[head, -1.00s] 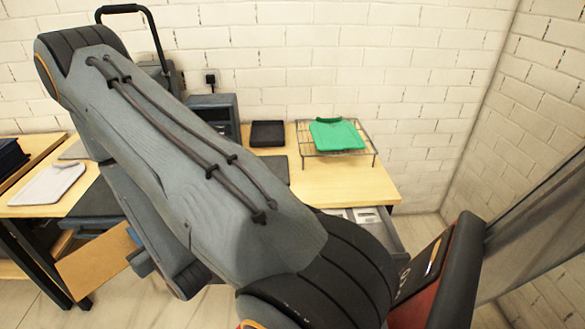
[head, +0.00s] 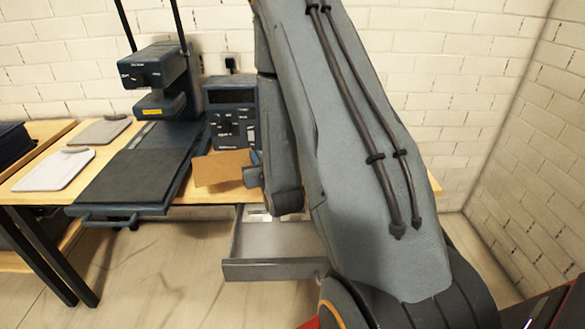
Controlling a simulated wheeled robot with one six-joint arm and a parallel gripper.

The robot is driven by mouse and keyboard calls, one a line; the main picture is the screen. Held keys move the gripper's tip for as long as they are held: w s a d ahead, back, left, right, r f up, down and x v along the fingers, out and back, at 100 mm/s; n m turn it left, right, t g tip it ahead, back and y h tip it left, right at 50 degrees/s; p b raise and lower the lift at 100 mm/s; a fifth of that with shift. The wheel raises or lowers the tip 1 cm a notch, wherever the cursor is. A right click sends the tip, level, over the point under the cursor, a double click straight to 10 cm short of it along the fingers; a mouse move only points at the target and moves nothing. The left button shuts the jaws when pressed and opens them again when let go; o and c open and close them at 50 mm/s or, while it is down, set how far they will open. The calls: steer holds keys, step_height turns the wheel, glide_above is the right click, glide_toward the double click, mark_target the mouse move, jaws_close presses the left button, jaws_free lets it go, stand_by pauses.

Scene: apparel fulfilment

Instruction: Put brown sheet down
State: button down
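The brown sheet (head: 221,168) is a flat, tan-brown rectangle in the head view. It is held up at its right edge, above or in front of the table's front edge and the open drawer. My gripper (head: 250,172) is at the sheet's right edge and appears shut on it. The fingertips are small in view, and part of the gripper is hidden behind my arm. My arm covers the right part of the table.
A heat press (head: 155,72) with a dark lower plate (head: 137,178) stands left of the sheet. A control box (head: 231,112) is behind it. An open grey drawer (head: 277,270) juts out below. Pale boards (head: 55,170) lie on the wooden table (head: 22,185) at left.

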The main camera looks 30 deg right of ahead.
steer(key=s+d+r+m+g+h+b, duration=0.1)
steer(key=d+m+h+b, duration=0.15)
steer(key=d+b, duration=0.7)
steer(key=s+d+r+m+g+h+b, duration=0.1)
steer(key=d+r+h+b, duration=0.2)
steer(key=d, duration=1.1)
step_height(320, 180, down, 11)
steer(key=shift+f+b, duration=0.1)
steer(key=shift+b, duration=0.5)
steer(key=shift+f, duration=0.1)
steer(key=c, duration=2.3)
jaws_free()
steer(key=o, duration=0.3)
